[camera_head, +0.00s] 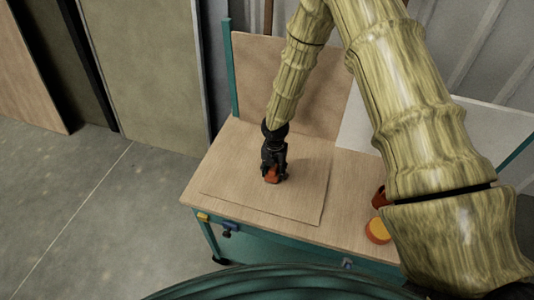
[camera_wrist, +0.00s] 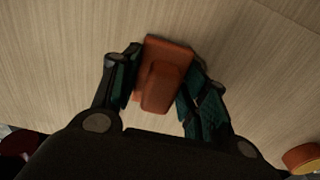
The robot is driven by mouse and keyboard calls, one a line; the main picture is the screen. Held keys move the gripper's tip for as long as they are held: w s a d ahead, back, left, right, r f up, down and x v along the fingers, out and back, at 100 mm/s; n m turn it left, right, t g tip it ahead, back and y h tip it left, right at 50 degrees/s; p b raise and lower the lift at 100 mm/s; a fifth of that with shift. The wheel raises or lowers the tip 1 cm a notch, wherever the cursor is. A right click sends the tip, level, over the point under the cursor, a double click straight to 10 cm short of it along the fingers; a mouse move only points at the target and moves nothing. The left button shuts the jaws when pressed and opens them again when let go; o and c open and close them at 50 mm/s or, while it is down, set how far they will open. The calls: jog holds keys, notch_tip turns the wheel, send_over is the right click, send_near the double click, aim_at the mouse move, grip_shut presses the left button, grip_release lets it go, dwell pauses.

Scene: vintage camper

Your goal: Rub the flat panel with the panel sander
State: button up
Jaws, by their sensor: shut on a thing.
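The panel sander is a small orange-red block with a raised grip (camera_wrist: 162,85), seen between my fingers in the wrist view. It also shows in the head view (camera_head: 271,176), partly covered by my gripper. My gripper (camera_head: 273,165) is shut on the sander from above. The flat panel (camera_head: 300,204) is a thin pale wooden sheet lying on the workbench. The sander is over the panel and appears to be on its surface; contact is hidden.
The workbench (camera_head: 210,187) has a wooden top and teal frame. A round orange-yellow item (camera_head: 377,231) and a dark red item (camera_head: 379,196) stand right of the panel. A wooden backboard (camera_head: 290,75) rises behind. The panel is otherwise clear.

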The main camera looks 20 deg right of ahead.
jog(key=shift+w+a+f, duration=0.2)
jog(key=shift+a, duration=0.2)
jog(key=shift+w+a+r, duration=0.1)
jog(key=shift+w+a, duration=0.1)
jog(key=shift+a, duration=0.15)
jog(key=shift+w+a+r+p, duration=0.15)
jog(key=shift+r+p, duration=0.1)
jog(key=shift+p, duration=0.2)
jog(key=r, duration=0.1)
jog(key=r+p, duration=0.1)
jog(key=r, duration=0.1)
jog(key=r+p, duration=0.1)
jog(key=r, duration=0.1)
jog(key=shift+s+d, duration=0.2)
jog(key=shift+d, duration=0.05)
jog(key=shift+w+r+p, duration=0.15)
jog(key=shift+r+p, duration=1.05)
jog(key=shift+r, duration=0.4)
jog(key=shift+a, duration=0.1)
